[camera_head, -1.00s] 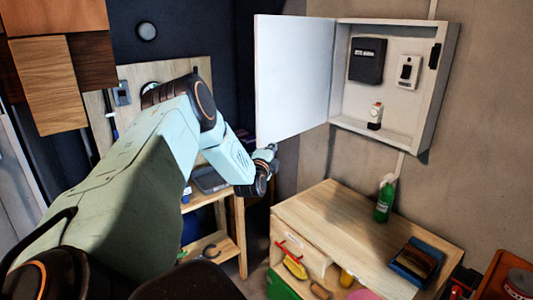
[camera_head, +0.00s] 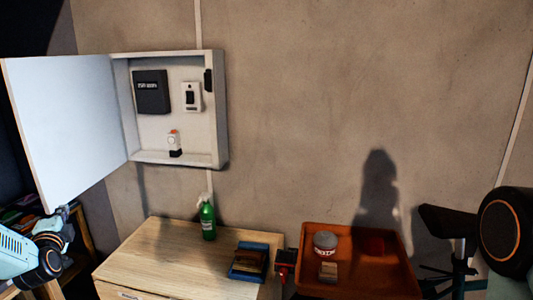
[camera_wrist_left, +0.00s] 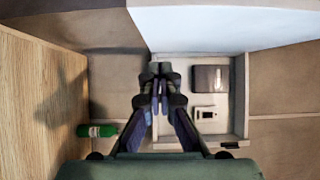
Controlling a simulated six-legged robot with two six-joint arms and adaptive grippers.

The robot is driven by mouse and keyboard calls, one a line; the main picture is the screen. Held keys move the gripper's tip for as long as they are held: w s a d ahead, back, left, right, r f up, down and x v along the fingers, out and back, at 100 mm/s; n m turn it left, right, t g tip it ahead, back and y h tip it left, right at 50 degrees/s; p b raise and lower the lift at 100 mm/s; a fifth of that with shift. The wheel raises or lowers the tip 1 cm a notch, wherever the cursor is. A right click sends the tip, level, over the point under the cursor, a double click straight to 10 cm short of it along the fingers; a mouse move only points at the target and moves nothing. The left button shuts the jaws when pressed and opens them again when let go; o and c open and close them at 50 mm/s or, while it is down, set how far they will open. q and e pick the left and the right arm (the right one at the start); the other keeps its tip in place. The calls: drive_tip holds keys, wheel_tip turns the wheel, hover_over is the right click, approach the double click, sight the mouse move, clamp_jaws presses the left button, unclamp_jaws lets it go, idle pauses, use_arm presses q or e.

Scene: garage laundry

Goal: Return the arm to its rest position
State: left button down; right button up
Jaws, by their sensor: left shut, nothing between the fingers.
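My left gripper (camera_head: 65,214) is at the left edge of the head view, by the lower edge of the open white door (camera_head: 70,125) of a wall cabinet (camera_head: 218,110). Its fingers are together and empty in the left wrist view (camera_wrist_left: 160,85), pointing towards the cabinet (camera_wrist_left: 240,95). I cannot tell whether it touches the door. The cabinet holds a black box (camera_head: 151,92), a white switch (camera_head: 192,96) and a small white-and-orange item (camera_head: 174,142).
A wooden cabinet top (camera_head: 160,258) stands below, with a green bottle (camera_head: 208,218) and a blue tray (camera_head: 262,263). An orange tray (camera_head: 390,285) with a tin (camera_head: 325,243) is to its right. The wall between is bare.

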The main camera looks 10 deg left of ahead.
use_arm(q)
drive_tip(key=d+b+x, duration=0.1)
drive_tip(key=x, duration=0.7)
drive_tip(key=shift+w+a, duration=0.2)
drive_tip(key=shift+w, duration=0.35)
use_arm(e)
drive_tip(key=shift+a+f, duration=0.7)
drive_tip(key=shift+a, duration=0.05)
use_arm(q)
drive_tip(key=shift+f, duration=0.25)
use_arm(e)
drive_tip(key=shift+r, duration=0.1)
